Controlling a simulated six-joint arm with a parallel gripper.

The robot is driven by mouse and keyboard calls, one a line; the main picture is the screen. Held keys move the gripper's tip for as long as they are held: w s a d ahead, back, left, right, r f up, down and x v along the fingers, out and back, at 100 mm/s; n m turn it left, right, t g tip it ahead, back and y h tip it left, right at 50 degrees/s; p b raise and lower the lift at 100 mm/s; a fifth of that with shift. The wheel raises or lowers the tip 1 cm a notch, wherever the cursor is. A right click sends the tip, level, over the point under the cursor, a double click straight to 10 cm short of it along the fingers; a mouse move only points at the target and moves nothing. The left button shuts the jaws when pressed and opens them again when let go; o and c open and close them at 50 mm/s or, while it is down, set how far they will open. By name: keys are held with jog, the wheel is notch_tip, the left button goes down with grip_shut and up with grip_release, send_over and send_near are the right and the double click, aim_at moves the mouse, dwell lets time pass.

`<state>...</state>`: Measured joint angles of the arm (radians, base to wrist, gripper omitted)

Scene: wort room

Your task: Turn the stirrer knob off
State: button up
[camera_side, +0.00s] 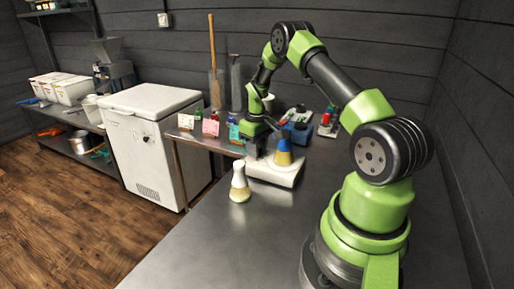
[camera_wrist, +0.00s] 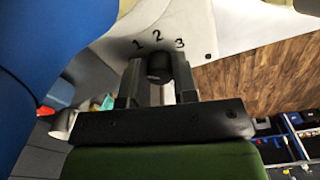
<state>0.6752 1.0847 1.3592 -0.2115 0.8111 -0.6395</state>
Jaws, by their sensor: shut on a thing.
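The stirrer (camera_side: 272,174) is a low white unit on the steel bench in the side view. A flask with yellow and blue parts (camera_side: 284,153) stands on it. In the wrist view the stirrer's pale face (camera_wrist: 196,25) shows the printed marks 1, 2 and 3. The dark round knob (camera_wrist: 159,68) sits just below these marks, between the two fingers of my gripper (camera_wrist: 160,82). My gripper is shut on the knob, with one finger on each side. I cannot tell which mark the knob points to. In the side view my gripper (camera_side: 253,150) hides the knob.
A conical flask with pale contents (camera_side: 239,186) stands on the bench, left of the stirrer. Coloured cards and small bottles (camera_side: 210,127) stand behind. A blue rack (camera_side: 298,133) is close behind the stirrer. The front bench top (camera_side: 215,245) is clear.

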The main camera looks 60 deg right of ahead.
jog(key=o, duration=0.9)
notch_tip(320, 180, up, 10)
